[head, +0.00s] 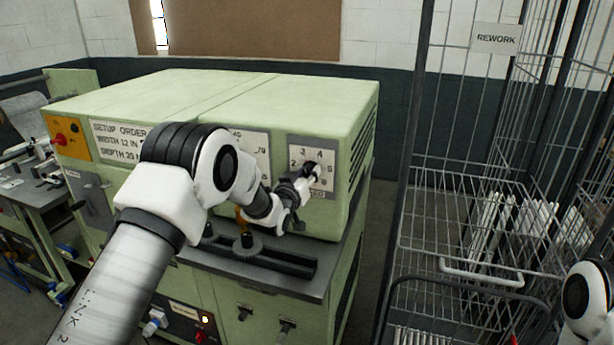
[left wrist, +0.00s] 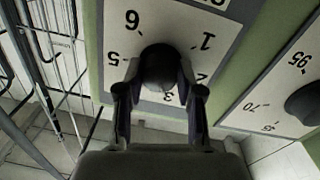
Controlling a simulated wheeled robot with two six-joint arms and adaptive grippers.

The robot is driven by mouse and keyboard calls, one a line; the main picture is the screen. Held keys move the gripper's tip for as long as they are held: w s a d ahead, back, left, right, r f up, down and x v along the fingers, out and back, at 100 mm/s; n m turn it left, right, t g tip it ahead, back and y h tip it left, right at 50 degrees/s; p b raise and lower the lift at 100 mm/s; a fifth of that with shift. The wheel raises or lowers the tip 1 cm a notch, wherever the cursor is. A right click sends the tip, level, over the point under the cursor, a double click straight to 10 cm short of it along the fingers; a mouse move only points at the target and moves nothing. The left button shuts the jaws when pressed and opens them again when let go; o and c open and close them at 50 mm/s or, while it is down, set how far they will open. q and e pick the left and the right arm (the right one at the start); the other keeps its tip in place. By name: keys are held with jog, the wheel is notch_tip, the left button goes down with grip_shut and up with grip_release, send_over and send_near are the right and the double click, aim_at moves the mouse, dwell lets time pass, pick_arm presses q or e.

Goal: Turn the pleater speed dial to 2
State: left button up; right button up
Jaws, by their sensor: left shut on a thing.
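The speed dial is a black knob (left wrist: 160,68) on a white numbered plate (left wrist: 122,38) on the front of the pale green machine (head: 170,95). The plate also shows in the head view (head: 297,146). My left gripper (head: 308,177) reaches the plate from the front, and in the left wrist view its fingers (left wrist: 160,92) are shut on the knob, one on each side. The wrist view shows the numbers upside down: 6, 5, 1, 2 and part of 3 are visible; 4 is hidden. I cannot clearly tell which number the knob points at. My right gripper is out of view.
A second dial (left wrist: 304,103), marked 45, 70 and 95, sits beside the speed plate. A wire cage (head: 470,215) with a REWORK sign (head: 496,39) stands to the right, across a narrow gap.

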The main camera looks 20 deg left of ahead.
pick_arm(q)
jog(key=shift+f+n+b, duration=0.25)
jog(key=shift+n+b, duration=0.75)
jog(key=n+b, duration=0.2)
jog(key=shift+n, duration=0.3)
jog(key=n+b, duration=0.2)
jog(key=n, duration=0.1)
jog(key=shift+r+n+b, duration=0.1)
jog(key=shift+n+b, duration=0.65)
jog(key=shift+n, duration=0.65)
jog(key=o, duration=1.2)
jog(key=shift+c, duration=0.2)
